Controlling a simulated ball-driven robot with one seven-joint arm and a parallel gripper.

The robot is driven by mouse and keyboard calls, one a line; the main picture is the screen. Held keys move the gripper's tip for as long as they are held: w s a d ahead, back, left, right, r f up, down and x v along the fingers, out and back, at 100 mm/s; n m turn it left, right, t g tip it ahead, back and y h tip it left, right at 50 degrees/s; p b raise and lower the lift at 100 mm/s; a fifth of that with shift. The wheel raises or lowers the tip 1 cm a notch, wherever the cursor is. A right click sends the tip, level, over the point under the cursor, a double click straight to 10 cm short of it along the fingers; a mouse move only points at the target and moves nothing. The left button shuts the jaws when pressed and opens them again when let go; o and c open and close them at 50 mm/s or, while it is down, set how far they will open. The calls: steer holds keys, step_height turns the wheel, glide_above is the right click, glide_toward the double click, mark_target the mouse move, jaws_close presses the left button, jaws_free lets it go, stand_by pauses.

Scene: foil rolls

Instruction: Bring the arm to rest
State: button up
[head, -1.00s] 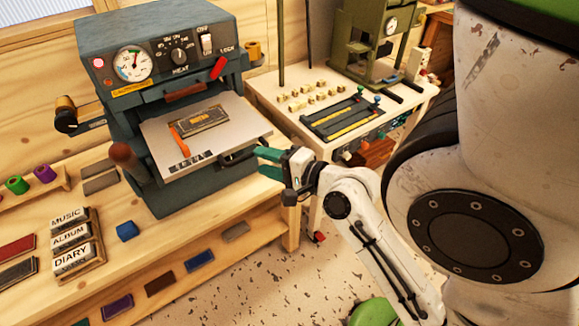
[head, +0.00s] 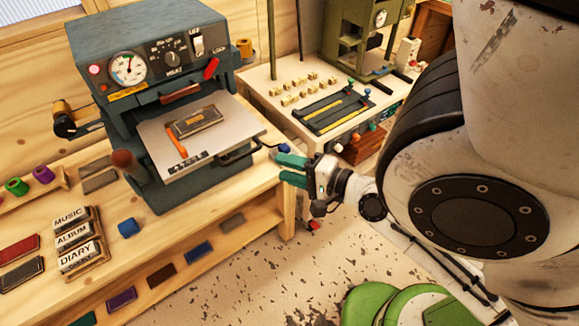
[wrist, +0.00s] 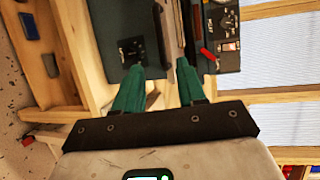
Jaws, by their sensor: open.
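My gripper (head: 289,168) has green fingers and is open and empty. In the head view it is in the air just right of the hot-stamping machine (head: 160,62), near the machine's black tray handle (head: 241,157), and I cannot tell the exact gap. In the wrist view my gripper (wrist: 160,83) has its two green fingers spread, with the dark machine (wrist: 137,45) beyond them. My white arm reaches in from the right side of the head view.
The machine's pulled-out plate (head: 215,142) bears a framed block (head: 195,121). A side table (head: 270,92) holds small brass pieces. Speckled floor (head: 270,275) is open in front.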

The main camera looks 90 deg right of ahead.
stand_by(0.3)
steer(key=w+a+f+n+g+y+b, duration=0.2)
steer(key=w+a+f+n+g+y, duration=0.1)
steer(key=a+f+n+g, duration=0.3)
steer(key=w+a+f+n+g+y+b, duration=0.3)
steer(key=a+f+n+g, duration=0.4)
steer(key=a+f+n, duration=0.4)
step_height(320, 180, down, 4)
steer(key=n+y, duration=0.1)
steer(key=n, duration=0.5)
steer(key=shift+n, duration=0.3)
steer(key=shift+w, duration=0.1)
stand_by(0.8)
